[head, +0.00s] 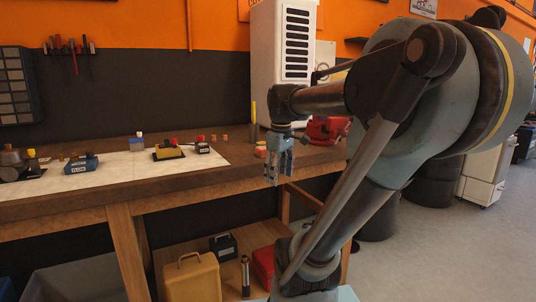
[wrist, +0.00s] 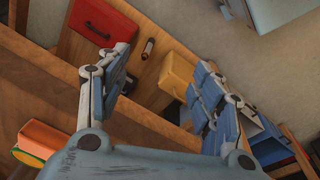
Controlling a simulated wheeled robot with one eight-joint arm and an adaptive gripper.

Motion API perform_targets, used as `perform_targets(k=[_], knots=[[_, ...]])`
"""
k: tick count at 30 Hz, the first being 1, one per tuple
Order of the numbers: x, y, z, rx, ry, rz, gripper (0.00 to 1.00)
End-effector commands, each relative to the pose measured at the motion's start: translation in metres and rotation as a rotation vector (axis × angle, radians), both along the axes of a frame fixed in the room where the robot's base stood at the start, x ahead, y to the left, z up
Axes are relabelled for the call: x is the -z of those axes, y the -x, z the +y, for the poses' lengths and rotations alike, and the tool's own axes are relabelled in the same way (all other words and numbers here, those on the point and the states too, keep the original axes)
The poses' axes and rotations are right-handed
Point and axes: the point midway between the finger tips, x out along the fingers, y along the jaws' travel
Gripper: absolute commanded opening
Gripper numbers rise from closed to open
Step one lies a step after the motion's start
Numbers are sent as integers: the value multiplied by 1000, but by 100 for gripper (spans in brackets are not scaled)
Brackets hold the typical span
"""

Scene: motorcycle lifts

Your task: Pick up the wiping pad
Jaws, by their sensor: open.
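My gripper (head: 279,177) hangs open and empty in front of the bench's front edge, fingers pointing down. In the wrist view its two fingers (wrist: 165,88) are wide apart with nothing between them. I cannot tell for sure which thing is the wiping pad. A small yellow block on a dark base (head: 168,153) lies on the white mat (head: 115,181), left of my gripper. An orange block (wrist: 45,140) with a yellow-green round thing (wrist: 27,157) beside it shows at the lower left of the wrist view. A small reddish-green thing (head: 260,150) sits just behind my gripper.
The wooden bench (head: 70,205) also holds a blue box (head: 82,165), small dark items and a red vise (head: 325,130). Below are a yellow canister (head: 192,278), a dark box (head: 223,246) and a red box (head: 263,266).

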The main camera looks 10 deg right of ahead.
Motion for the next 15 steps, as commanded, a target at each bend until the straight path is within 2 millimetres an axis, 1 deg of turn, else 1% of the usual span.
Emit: perform_targets(k=[1, 6, 11, 12, 15], knots=[[-19, -17, 0, -66, 8, 7, 60], [-72, -67, 0, -319, 34, 34, 60], [-115, -115, 0, -559, 52, 59, 60], [-125, -127, 0, -619, 55, 65, 60], [-148, -156, -1, -767, 63, 79, 60]])
